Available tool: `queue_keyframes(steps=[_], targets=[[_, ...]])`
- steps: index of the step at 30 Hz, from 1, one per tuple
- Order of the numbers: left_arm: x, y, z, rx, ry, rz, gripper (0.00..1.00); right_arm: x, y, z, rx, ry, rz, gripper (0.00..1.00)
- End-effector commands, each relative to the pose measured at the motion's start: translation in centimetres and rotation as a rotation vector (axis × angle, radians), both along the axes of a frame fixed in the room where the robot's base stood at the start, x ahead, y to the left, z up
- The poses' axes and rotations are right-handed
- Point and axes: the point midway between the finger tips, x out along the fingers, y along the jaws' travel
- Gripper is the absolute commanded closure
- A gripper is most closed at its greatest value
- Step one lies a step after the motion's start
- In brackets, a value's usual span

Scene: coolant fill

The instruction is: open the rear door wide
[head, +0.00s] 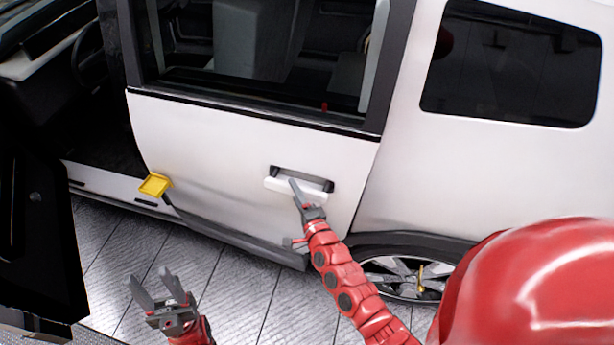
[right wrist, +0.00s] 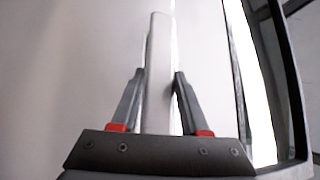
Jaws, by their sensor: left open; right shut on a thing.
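The white rear door (head: 240,145) fills the middle of the head view, with a dark window above. It looks about in line with the car's side; I cannot tell whether it is slightly ajar. Its white handle bar (head: 280,186) sits below a dark recess near the door's right edge. My right gripper (head: 296,188) is at the handle. In the right wrist view its two fingers (right wrist: 159,80) are shut around the pale handle bar (right wrist: 160,40), one on each side. My left gripper (head: 153,284) is open and empty, low and left, apart from the door.
A yellow block-like piece (head: 155,184) sits at the door's lower left corner. The front doorway (head: 100,130) stands open at the left, with a dark panel (head: 35,210) beside it. The rear wheel (head: 400,277) is at the lower right. Tiled floor (head: 235,290) lies clear before the door.

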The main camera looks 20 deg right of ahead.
Motion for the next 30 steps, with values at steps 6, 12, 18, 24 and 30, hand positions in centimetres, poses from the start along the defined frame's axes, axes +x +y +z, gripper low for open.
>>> queue_keyframes(steps=[6,12,18,24,30], targets=[[0.0,0.0,1.4,0.000,0.000,0.000,0.50,-1.4,1.2,-0.3,0.004,0.012,-0.028,1.00],[0.0,0.0,1.9,0.000,0.000,0.000,0.50,-2.4,2.2,-0.3,0.002,0.012,-0.049,1.00],[0.0,0.0,2.0,0.000,0.000,0.000,0.50,-2.7,2.5,-0.4,0.001,0.011,-0.056,1.00],[0.0,0.0,2.0,0.000,0.000,0.000,0.50,-2.7,2.5,-0.4,0.000,0.011,-0.056,1.00],[0.0,0.0,2.4,0.000,0.000,0.000,0.50,-3.4,3.3,-0.4,0.003,0.012,-0.072,1.00]])
